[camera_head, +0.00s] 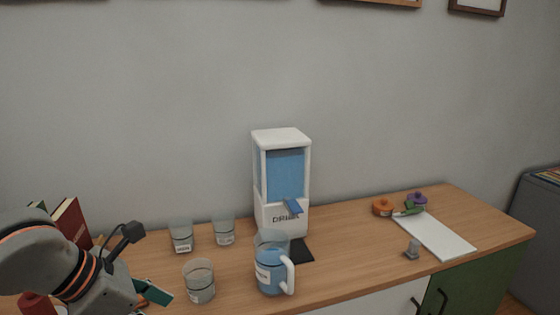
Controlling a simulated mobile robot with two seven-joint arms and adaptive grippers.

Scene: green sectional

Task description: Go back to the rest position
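My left arm comes in at the lower left of the head view, and its gripper end (150,293) is low over the front left of the counter. A teal flat piece shows at its tip; I cannot tell whether it is part of the gripper or something behind it. The fingers are too hidden to tell if they are open or shut. My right gripper is not in view.
The wooden counter (350,262) holds a white dispenser (281,137) with blue liquid, a blue-filled jug (268,275), several glasses (199,283), a white board (437,236) and small coloured items (383,207). A red book (70,225) stands behind my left arm.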

